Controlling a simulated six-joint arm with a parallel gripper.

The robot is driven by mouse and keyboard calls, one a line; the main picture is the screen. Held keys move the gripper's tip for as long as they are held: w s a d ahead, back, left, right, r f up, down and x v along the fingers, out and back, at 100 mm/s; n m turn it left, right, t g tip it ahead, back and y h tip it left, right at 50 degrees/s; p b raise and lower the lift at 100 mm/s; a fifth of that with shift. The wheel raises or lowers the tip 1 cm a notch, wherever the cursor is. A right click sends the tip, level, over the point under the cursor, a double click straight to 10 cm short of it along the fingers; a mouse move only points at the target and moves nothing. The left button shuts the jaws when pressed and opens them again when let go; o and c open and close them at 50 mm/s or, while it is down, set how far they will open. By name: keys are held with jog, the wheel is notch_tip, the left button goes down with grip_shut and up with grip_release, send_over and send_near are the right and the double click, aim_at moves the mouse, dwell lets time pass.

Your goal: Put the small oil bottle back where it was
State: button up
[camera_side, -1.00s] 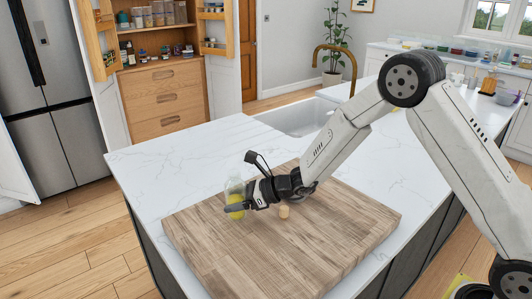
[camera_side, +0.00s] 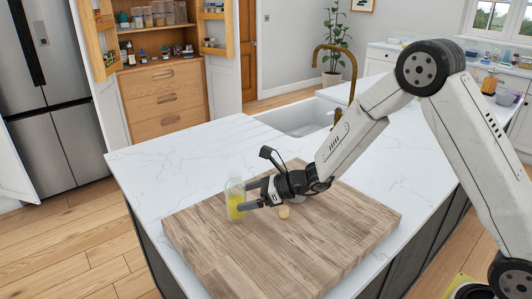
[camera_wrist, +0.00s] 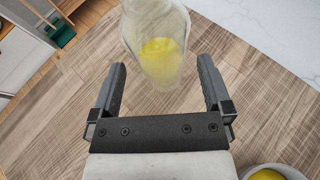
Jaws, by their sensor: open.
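The small oil bottle (camera_side: 235,203) is clear glass with yellow oil low inside it. It stands upright at the left part of the wooden board. In the wrist view the bottle (camera_wrist: 158,48) is ahead of my fingertips, roughly centred between the two fingers, with its top cut off by the frame edge. My gripper (camera_side: 249,195) is open and just right of the bottle in the side view. The wrist view shows my gripper (camera_wrist: 160,72) with its fingers wide apart and nothing held. Whether a fingertip touches the bottle cannot be told.
The thick wooden board (camera_side: 290,255) lies on the white marble counter (camera_side: 180,165). A bowl with a yellow item (camera_wrist: 270,174) shows in the wrist view. An open cabinet with shelves (camera_side: 155,40) stands behind.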

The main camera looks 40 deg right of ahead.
jog(key=v, duration=0.8)
jog(key=shift+s+d, duration=0.15)
jog(key=shift+s, duration=0.1)
